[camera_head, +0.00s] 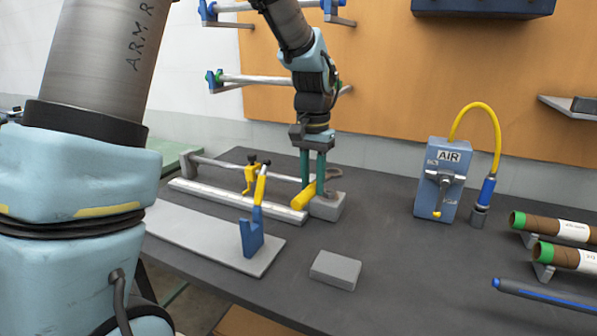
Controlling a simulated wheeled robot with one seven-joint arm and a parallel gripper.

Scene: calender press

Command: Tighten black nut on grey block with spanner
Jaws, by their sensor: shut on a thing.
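My gripper (313,178) points down with its two teal fingers shut on the yellow handle (302,197) of the spanner. The spanner lies low and roughly level, and its grey head reaches right over the top of the grey block (326,208). The block sits on the dark bench, just right of the long pale rail. The black nut cannot be made out; the spanner head and fingers cover that spot. I cannot tell whether the spanner's jaw is around the nut or beside it.
A blue upright (251,237) with a yellow lever stands on a flat grey plate (200,232) left of the block. A loose grey slab (335,270) lies in front. The blue AIR box (443,180) and green-ended tubes (560,227) stand to the right. Bench between is clear.

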